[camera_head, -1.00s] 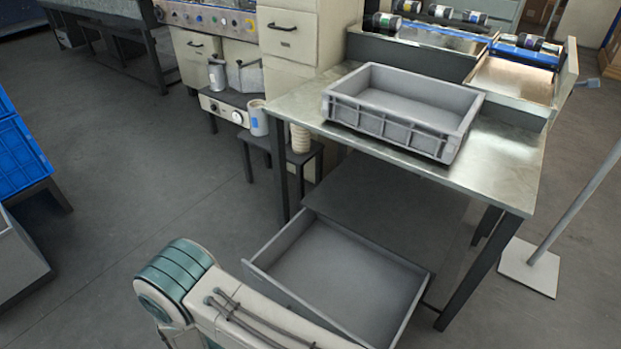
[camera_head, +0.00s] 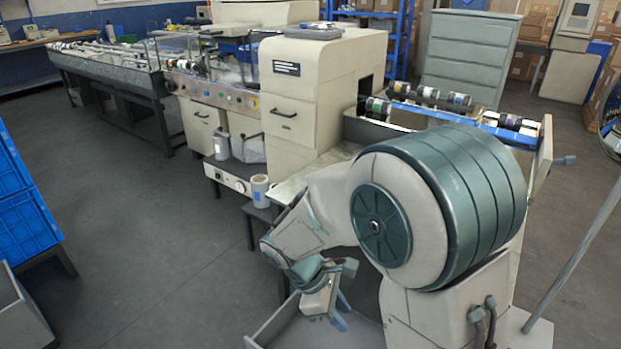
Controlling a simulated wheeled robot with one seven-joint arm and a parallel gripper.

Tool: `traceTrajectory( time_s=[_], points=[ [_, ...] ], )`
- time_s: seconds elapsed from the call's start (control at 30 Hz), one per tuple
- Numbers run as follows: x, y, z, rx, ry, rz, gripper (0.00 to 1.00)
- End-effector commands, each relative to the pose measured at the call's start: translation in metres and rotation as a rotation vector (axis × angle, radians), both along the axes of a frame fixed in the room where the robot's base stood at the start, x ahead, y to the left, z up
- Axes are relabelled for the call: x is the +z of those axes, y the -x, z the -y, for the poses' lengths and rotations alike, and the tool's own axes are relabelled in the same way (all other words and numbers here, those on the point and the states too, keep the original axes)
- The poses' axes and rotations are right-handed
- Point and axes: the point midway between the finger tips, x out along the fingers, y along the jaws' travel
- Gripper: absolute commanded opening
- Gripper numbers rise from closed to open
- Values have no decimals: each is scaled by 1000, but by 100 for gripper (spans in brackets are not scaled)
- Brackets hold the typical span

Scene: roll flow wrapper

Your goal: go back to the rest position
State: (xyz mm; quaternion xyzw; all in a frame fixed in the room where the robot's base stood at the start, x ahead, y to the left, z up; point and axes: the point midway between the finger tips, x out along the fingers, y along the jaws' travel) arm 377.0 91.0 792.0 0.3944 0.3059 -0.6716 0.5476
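My arm is folded up in front of the camera, its big teal-banded joint filling the right middle of the picture. My gripper (camera_head: 342,312) hangs below the wrist, left of that joint, over the lower grey tray. Its two bluish fingers look apart, with nothing seen between them. The fingers are small in the picture.
The lower grey tray (camera_head: 275,322) is partly covered by my arm. The metal table (camera_head: 300,178) and what stands on it are mostly hidden. The cream wrapping machine (camera_head: 305,95) stands behind. Blue crates (camera_head: 25,205) are at left; the floor between is clear.

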Motion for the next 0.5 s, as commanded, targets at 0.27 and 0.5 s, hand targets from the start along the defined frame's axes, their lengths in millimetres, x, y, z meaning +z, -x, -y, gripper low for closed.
traceTrajectory(
  time_s=[0.27, 0.5],
  points=[
    [100, 24, 43, -460, -188, 235, 30],
    [168, 51, 71, -854, -347, 430, 30]
  ],
)
